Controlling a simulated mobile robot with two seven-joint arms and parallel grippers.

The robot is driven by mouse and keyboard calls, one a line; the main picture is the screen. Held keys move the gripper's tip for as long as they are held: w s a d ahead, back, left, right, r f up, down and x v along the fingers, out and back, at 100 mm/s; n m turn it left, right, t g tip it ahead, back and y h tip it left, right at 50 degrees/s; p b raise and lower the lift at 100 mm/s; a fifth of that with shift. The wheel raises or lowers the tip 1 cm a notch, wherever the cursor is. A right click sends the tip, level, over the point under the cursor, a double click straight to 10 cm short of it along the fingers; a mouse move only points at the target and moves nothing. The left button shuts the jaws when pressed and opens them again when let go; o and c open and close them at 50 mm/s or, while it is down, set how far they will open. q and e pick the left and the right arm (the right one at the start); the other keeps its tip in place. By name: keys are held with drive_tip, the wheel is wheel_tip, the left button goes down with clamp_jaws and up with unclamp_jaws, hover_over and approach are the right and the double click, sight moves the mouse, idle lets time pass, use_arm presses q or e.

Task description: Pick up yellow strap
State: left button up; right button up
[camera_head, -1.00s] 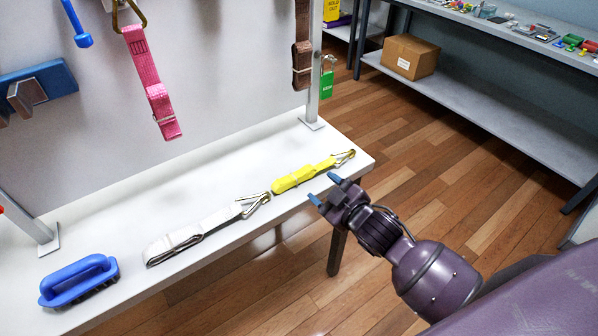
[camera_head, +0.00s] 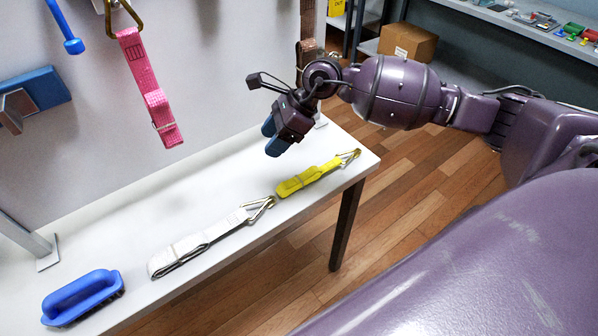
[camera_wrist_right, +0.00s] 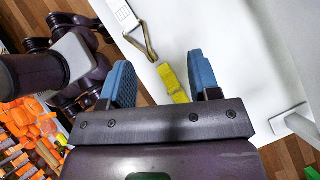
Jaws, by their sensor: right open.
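The yellow strap (camera_head: 306,179) lies folded on the white table near its right end, with its metal hook (camera_head: 348,158) towards the table corner. My right gripper (camera_head: 271,140) is above the table, beyond and above the strap, with its blue fingers pointing down; it is apart from the strap. In the right wrist view the gripper (camera_wrist_right: 163,82) is open and empty. The yellow strap (camera_wrist_right: 171,82) shows between its fingers, farther off, with part of it hidden by the gripper body. My left gripper is not in the head view.
A white strap (camera_head: 205,242) with a metal hook lies left of the yellow one. A blue brush (camera_head: 82,296) is at the near left. A pink strap (camera_head: 150,90) hangs on the wall panel behind. A metal post base stands near the strap's far side.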

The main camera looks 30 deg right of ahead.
drive_tip(key=d+f+n+g+h, duration=0.1)
drive_tip(key=d+f+n+h, duration=0.1)
drive_tip(key=d+f+h, duration=0.25)
drive_tip(key=n+g+h, duration=0.1)
drive_tip(key=n+h, duration=0.1)
drive_tip(key=h, duration=0.1)
hover_over(311, 172)
drive_tip(key=shift+w+d+f, duration=0.1)
drive_tip(key=shift+w+d, duration=0.15)
drive_tip(key=shift+s+d+n, duration=0.15)
drive_tip(key=shift+s+n, duration=0.05)
drive_tip(key=shift+n, duration=0.1)
wheel_tip(311, 172, down, 6)
drive_tip(key=shift+r, duration=0.25)
drive_tip(key=f, duration=0.2)
drive_tip(key=a+f, duration=0.1)
drive_tip(key=f, duration=0.1)
drive_tip(key=shift+f, duration=0.7)
clamp_jaws()
